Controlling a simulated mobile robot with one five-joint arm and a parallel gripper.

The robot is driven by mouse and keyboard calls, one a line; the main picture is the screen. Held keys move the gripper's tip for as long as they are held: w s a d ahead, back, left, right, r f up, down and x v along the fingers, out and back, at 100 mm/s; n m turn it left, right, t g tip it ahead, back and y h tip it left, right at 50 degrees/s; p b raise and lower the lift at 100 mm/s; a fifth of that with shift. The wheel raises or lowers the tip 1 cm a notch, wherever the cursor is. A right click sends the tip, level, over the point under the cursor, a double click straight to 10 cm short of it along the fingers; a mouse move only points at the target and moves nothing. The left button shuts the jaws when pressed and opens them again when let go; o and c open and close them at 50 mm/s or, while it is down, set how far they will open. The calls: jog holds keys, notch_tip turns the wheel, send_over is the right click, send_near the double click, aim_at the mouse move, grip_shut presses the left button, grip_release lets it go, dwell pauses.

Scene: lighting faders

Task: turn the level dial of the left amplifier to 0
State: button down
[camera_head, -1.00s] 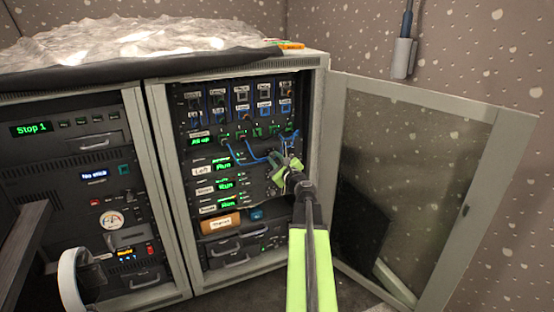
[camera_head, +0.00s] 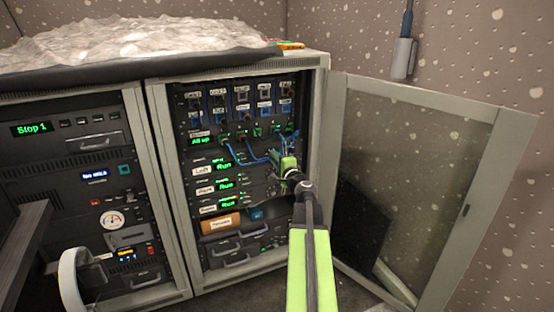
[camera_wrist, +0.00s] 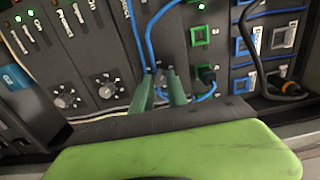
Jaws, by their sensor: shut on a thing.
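The left amplifier (camera_head: 202,170) is the upper of the stacked dark units in the open right rack, with a "Left" label and a green "Run" display. Its level dial (camera_wrist: 160,73) sits between my fingertips in the wrist view and is mostly hidden, so its setting cannot be read. My gripper (camera_head: 276,158) reaches into the rack at the right end of that unit. In the wrist view, my gripper's (camera_wrist: 160,82) two green fingers are closed around the dial.
Two similar dials (camera_wrist: 108,87) of the other amplifiers sit to the left in the wrist view. Blue cables (camera_head: 238,156) hang close to my gripper from the patch panel. The open glass door (camera_head: 415,190) stands to the right of my arm.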

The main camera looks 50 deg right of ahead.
jog(key=shift+n, duration=9.1)
jog(key=c, duration=1.3)
grip_release()
